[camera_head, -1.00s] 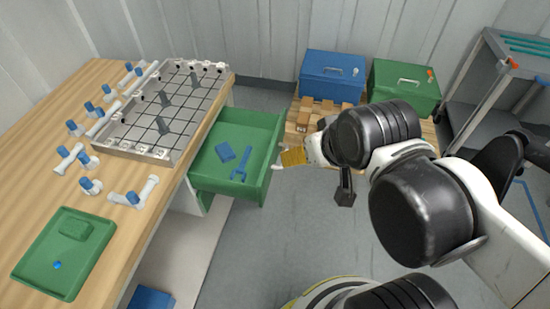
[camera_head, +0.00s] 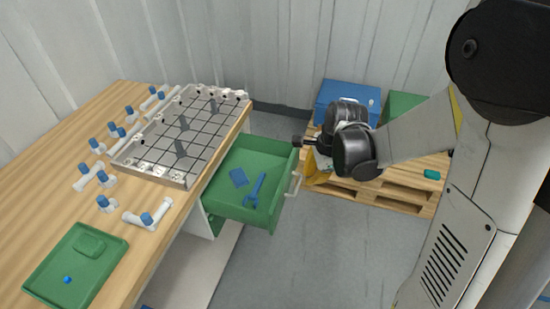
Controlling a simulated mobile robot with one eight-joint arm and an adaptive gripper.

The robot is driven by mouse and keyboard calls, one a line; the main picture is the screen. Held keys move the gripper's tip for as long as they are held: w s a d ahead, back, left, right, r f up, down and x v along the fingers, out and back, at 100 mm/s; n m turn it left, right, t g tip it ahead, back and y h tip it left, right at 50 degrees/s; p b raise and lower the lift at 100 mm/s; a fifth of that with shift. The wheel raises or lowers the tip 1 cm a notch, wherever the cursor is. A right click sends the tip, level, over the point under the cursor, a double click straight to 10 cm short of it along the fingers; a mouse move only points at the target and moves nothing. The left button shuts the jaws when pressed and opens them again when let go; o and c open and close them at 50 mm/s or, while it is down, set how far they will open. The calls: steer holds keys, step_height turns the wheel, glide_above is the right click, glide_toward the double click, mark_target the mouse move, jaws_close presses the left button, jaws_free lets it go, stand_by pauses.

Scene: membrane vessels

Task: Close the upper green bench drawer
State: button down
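The upper green bench drawer (camera_head: 262,164) is pulled out from the right side of the wooden bench (camera_head: 38,198). A blue wrench (camera_head: 255,189) and a small blue block (camera_head: 238,177) lie inside it. Its pale handle (camera_head: 294,184) shows on the outer front. My gripper (camera_head: 300,142) is just beyond the drawer's far front corner, with a dark fingertip pointing left. It looks empty. My arm hides much of it, so I cannot tell its opening, or whether it touches the drawer.
A grid-topped metal fixture (camera_head: 157,142), white pipe fittings with blue caps, and a green tray (camera_head: 100,262) are on the bench. A wooden pallet (camera_head: 400,190) bears a blue box (camera_head: 335,92) and a green box (camera_head: 400,103). Grey floor (camera_head: 320,250) is clear in front of the drawer.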

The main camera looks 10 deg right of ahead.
steer(key=w+a+f+m+b, duration=0.2)
steer(key=f+b, duration=0.1)
steer(key=f, duration=0.6)
steer(key=w+a+f+m+g+b, duration=0.1)
steer(key=w+a+f+m+b, duration=0.1)
steer(key=f, duration=0.7)
steer(key=shift+w+a+f+m+y+b, duration=0.3)
steer(key=shift+m+y+b, duration=0.15)
steer(key=shift+m, duration=0.35)
steer(key=shift+w, duration=0.1)
